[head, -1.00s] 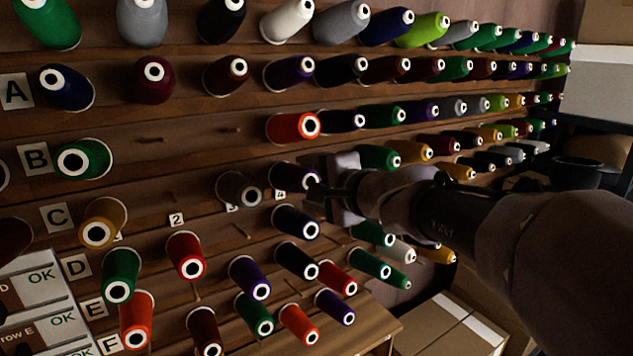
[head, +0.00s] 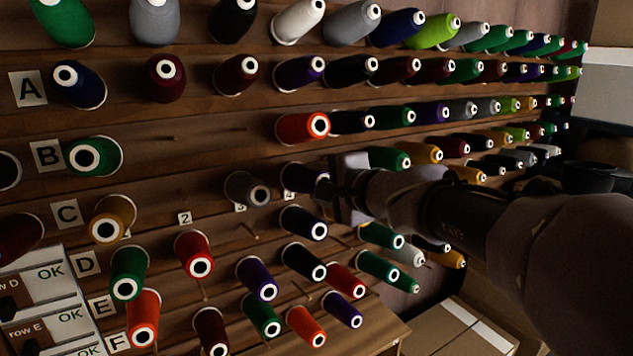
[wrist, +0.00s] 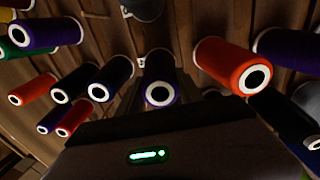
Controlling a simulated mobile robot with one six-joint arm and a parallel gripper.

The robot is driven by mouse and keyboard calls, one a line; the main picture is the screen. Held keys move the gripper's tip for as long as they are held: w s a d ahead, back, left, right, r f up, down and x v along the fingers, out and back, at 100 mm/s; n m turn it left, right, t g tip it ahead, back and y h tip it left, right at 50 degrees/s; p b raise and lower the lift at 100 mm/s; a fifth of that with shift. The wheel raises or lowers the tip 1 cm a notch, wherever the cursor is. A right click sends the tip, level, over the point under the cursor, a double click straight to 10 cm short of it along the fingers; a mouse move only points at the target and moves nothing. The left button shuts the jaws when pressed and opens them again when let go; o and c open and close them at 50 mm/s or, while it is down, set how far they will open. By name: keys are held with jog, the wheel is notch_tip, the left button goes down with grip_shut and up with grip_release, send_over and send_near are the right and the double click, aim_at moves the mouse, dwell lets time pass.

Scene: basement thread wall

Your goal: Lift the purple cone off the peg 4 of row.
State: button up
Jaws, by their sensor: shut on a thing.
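The purple cone (head: 301,177) is at the place marked 4 in row C, to the right of a dark grey cone (head: 246,188). My gripper (head: 331,185) is shut on the purple cone's outer end and hides part of it. In the wrist view the purple cone (wrist: 158,76) is in the middle, its white-ringed end facing the camera, just above my dark gripper housing (wrist: 160,150). The peg inside the cone is hidden, and I cannot tell whether the cone has slid along it.
An orange-red cone (head: 301,127) sits above, and a dark navy cone (head: 302,223) sits just below. Several more cones crowd the right, partly behind my arm. Bare pegs show left of the orange-red cone. Cardboard boxes (head: 455,327) stand at lower right.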

jog(key=v, duration=1)
jog(key=shift+f+b, duration=0.2)
jog(key=shift+b, duration=0.1)
jog(key=s+d+r, duration=0.1)
jog(key=s+d+r+p, duration=0.1)
jog(key=s, duration=0.1)
jog(key=shift+s+r, duration=0.1)
jog(key=shift+r, duration=0.3)
